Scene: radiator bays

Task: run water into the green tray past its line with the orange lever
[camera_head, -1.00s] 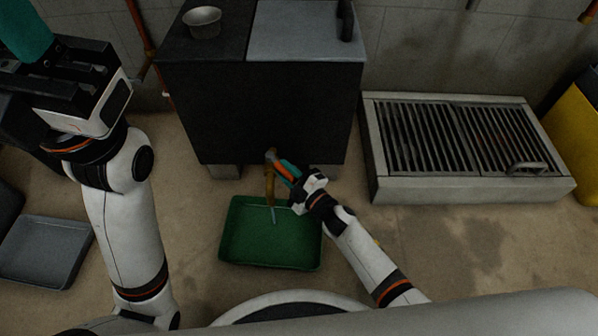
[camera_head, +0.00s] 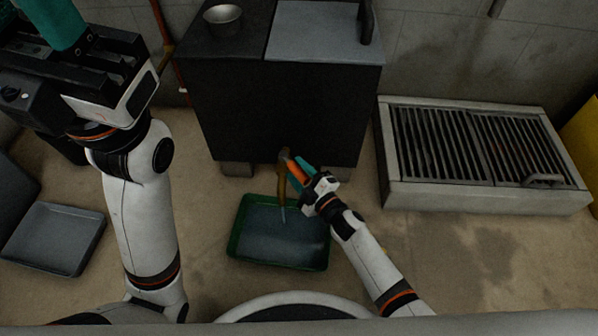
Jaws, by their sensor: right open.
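The green tray (camera_head: 237,245) lies on the floor in front of the dark cabinet. Grey-blue water (camera_head: 275,236) covers its bottom; I cannot make out the line. A brownish tap (camera_head: 282,178) on the cabinet front points down over the tray, with a thin stream at its mouth. The orange lever (camera_head: 298,172) is beside the tap. My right gripper (camera_head: 297,167) is open, its teal fingers close around the lever; I cannot tell whether they touch it. My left gripper (camera_head: 52,20) is at the top left, away from the tray, its fingertips cut off.
The dark cabinet (camera_head: 270,115) carries a metal bowl (camera_head: 222,17). A low slatted grate box (camera_head: 470,200) stands to the right. A grey tray (camera_head: 55,238) lies on the floor at the left. A red-brown pipe (camera_head: 162,25) runs up the wall left of the cabinet.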

